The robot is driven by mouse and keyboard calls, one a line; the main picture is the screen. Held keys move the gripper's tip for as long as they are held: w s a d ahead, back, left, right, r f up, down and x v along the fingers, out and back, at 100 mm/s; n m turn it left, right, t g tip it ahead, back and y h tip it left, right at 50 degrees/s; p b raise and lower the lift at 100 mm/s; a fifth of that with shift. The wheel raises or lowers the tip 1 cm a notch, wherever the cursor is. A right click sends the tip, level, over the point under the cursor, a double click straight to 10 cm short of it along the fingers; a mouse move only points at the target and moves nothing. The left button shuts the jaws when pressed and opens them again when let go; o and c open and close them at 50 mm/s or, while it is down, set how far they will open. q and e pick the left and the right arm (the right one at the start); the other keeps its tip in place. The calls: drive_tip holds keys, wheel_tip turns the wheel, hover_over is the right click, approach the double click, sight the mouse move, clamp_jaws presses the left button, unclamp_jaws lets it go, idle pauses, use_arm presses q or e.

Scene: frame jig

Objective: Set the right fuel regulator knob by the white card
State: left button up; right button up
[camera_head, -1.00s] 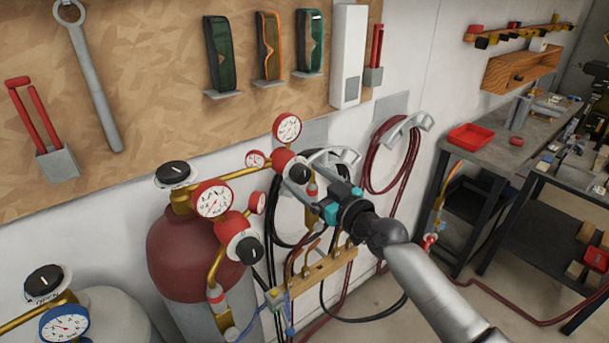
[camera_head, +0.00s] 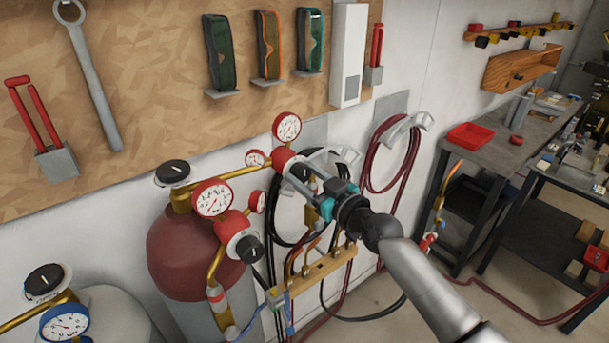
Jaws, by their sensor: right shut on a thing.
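The right fuel regulator has a red body (camera_head: 283,159) with a larger white-faced gauge (camera_head: 287,127) above it and a smaller gauge (camera_head: 255,159) to its left. Its dark knob (camera_head: 299,173) faces right and is partly hidden by my right gripper (camera_head: 308,170). The right gripper is shut on this knob, with its arm coming in from the lower right. I cannot make out a white card with a readable setting. My left gripper is not in view.
A maroon cylinder (camera_head: 182,254) carries another red regulator (camera_head: 231,224) with a black knob, close left of my gripper. A grey bench (camera_head: 490,147) stands at right. Bare floor shows at lower right.

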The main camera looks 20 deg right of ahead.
clamp_jaws()
drive_tip(key=shift+m, duration=0.3)
drive_tip(key=m, duration=0.3)
drive_tip(key=shift+m, duration=0.4)
drive_tip(key=m, duration=0.9)
drive_tip(key=shift+p, duration=0.4)
drive_tip(key=m, duration=0.5)
drive_tip(key=shift+f+p, duration=0.1)
drive_tip(key=shift+p, duration=0.25)
drive_tip(key=shift+m, duration=0.3)
